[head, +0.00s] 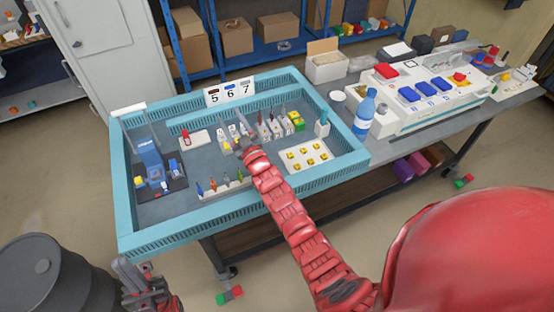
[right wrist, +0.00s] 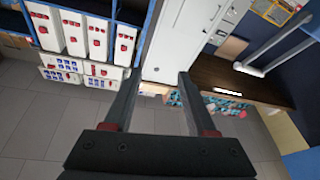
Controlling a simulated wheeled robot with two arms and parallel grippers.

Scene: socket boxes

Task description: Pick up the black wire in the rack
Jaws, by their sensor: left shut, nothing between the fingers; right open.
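A white rack (head: 225,188) with several small coloured upright pieces stands at the front inside the blue-walled tray (head: 190,234). I cannot make out a black wire in it. My right gripper (head: 243,145) is at the end of the red arm, over the middle of the tray behind the rack; its tips are small and partly hidden there. In the right wrist view its two fingers (right wrist: 157,88) are spread apart with nothing between them. My left gripper (head: 135,275) is low at the left, outside the tray, shut and empty.
Several socket blocks (head: 275,126) and a white plate with yellow pieces (head: 306,157) are in the tray. A blue device (head: 150,160) stands at its left. A blue bottle (head: 365,110) is right of the tray. A dark barrel (head: 45,280) is lower left.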

